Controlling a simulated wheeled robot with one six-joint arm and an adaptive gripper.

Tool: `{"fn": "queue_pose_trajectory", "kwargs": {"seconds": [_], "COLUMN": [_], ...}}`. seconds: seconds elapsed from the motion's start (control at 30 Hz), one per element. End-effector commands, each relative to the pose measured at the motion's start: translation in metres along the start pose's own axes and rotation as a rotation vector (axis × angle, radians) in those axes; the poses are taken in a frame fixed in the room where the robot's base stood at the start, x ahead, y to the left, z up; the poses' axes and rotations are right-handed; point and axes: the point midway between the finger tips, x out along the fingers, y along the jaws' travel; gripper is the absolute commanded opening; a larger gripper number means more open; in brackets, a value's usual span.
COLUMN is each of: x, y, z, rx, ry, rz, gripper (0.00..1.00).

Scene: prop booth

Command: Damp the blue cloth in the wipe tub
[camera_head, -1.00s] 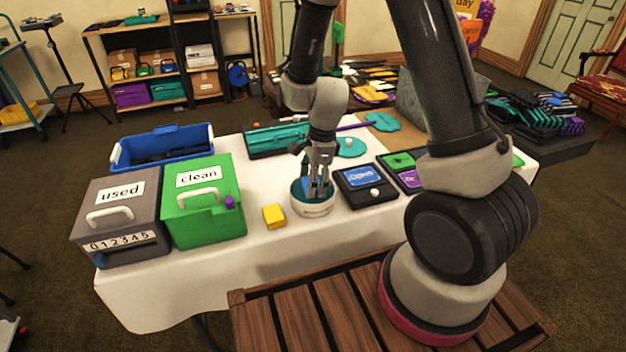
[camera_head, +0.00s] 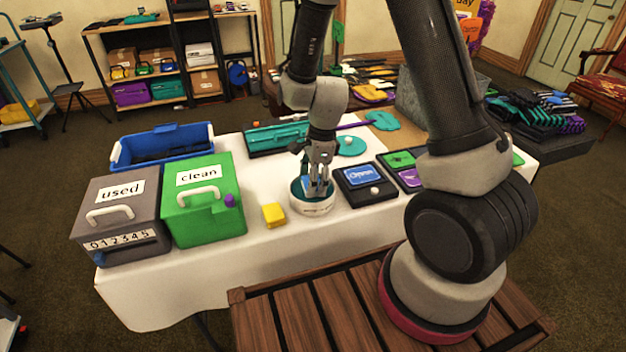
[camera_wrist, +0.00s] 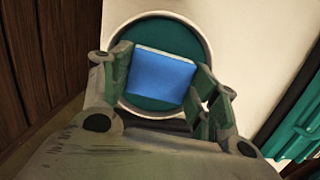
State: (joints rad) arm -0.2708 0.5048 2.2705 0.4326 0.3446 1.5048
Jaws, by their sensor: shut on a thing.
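The wipe tub (camera_head: 313,209) is a round white tub with a teal inside, standing on the white-covered table. Its rim also shows in the wrist view (camera_wrist: 205,43). My gripper (camera_head: 319,190) points down into the tub's opening. In the wrist view my gripper (camera_wrist: 163,88) has its fingers on either side of the blue cloth (camera_wrist: 161,77), a folded square, and is shut on it. The cloth is within the tub's rim, over the teal inside. I cannot tell how firmly it touches the bottom. In the head view the fingers largely hide the cloth.
A yellow block (camera_head: 274,215) lies just left of the tub. A green "clean" box (camera_head: 205,215) and a grey "used" box (camera_head: 118,240) stand further left, before a blue crate (camera_head: 160,150). A black case with a blue label (camera_head: 364,186) sits close on the right.

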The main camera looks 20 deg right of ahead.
Motion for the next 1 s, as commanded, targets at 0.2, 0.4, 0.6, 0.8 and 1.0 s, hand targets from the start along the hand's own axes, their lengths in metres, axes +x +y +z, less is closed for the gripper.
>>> {"fn": "queue_pose_trajectory", "kwargs": {"seconds": [0.2,0.4,0.6,0.8,1.0], "x": [-0.009,-0.026,-0.044,-0.061,-0.069], "y": [0.001,0.0,0.0,0.0,0.0], "z": [0.001,0.004,0.007,0.009,0.011], "rx": [-0.001,0.0,0.0,0.0,0.0], "ry": [-0.001,0.0,0.0,0.0,0.0], "rz": [0.001,0.0,-0.001,0.0,0.0], "gripper": [0.41,0.41,0.41,0.41,0.41]}}
